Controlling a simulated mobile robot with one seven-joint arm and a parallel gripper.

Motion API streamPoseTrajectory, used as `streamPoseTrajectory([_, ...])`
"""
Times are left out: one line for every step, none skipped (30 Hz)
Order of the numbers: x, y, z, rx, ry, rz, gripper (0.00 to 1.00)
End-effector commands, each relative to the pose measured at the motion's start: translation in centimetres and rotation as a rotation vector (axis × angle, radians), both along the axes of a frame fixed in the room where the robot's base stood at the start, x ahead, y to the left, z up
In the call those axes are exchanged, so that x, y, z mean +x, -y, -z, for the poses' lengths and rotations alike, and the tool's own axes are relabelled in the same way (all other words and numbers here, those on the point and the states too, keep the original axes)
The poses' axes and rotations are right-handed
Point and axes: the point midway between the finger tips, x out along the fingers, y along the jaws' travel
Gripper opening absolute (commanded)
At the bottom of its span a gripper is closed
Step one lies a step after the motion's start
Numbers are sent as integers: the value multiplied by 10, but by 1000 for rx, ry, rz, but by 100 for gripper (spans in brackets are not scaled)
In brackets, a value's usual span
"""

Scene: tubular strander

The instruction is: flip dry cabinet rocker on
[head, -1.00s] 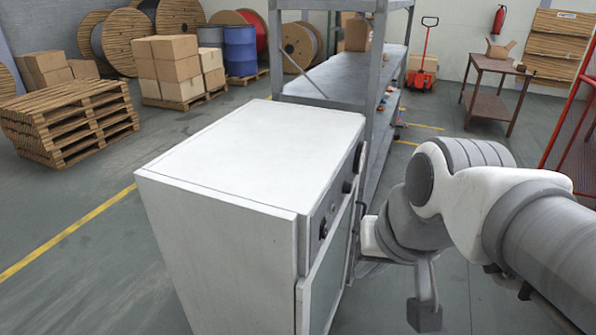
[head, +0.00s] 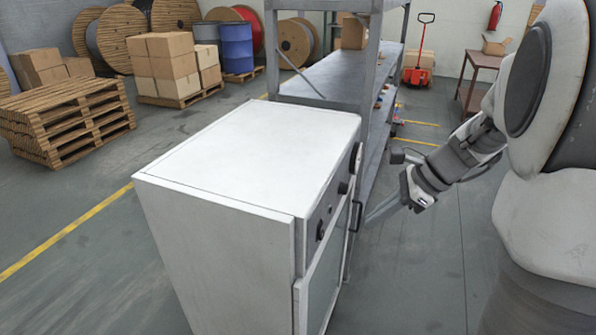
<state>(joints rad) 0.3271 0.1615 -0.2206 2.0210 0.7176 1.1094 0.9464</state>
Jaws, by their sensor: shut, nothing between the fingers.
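The dry cabinet (head: 250,155) is a white box with a glazed door, seen from above at an angle. Its front faces right and shows at a steep slant. A grey control strip (head: 328,210) runs along the top of that front, with dark round knobs (head: 320,230) on it. I cannot make out which small part is the rocker. My gripper (head: 370,218) is in front of the cabinet, to the right of the door handle (head: 357,214) in the picture. Its fingers point left towards the front and look closed and empty. Whether they touch the handle cannot be told.
A grey metal shelf rack (head: 330,75) stands right behind the cabinet. Pallets (head: 65,120), boxes (head: 170,60) and drums (head: 237,47) are at the back left. A red pallet jack (head: 418,75) and a brown table (head: 480,75) are at the back. Floor in front is clear.

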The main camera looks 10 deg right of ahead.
Motion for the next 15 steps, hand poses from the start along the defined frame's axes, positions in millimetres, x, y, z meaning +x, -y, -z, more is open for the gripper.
streamPoseTrajectory([5, 7, 5, 27, -24, 48, 0])
streamPoseTrajectory([8, 10, 7, 42, -36, 76, 0])
streamPoseTrajectory([11, 14, 9, 59, -48, 105, 0])
streamPoseTrajectory([13, 17, 11, 70, -55, 125, 0])
streamPoseTrajectory([15, 19, 12, 78, -61, 141, 0])
streamPoseTrajectory([16, 21, 13, 88, -70, 158, 0])
streamPoseTrajectory([17, 22, 14, 94, -75, 169, 0])
streamPoseTrajectory([18, 23, 15, 99, -78, 176, 0])
streamPoseTrajectory([19, 24, 15, 104, -80, 183, 0])
streamPoseTrajectory([19, 24, 15, 106, -81, 186, 0])
streamPoseTrajectory([19, 24, 16, 106, -82, 188, 0])
streamPoseTrajectory([19, 24, 16, 107, -82, 189, 0])
streamPoseTrajectory([19, 24, 16, 107, -83, 189, 0])
streamPoseTrajectory([19, 24, 16, 106, -82, 188, 0])
streamPoseTrajectory([19, 24, 16, 106, -82, 187, 0])
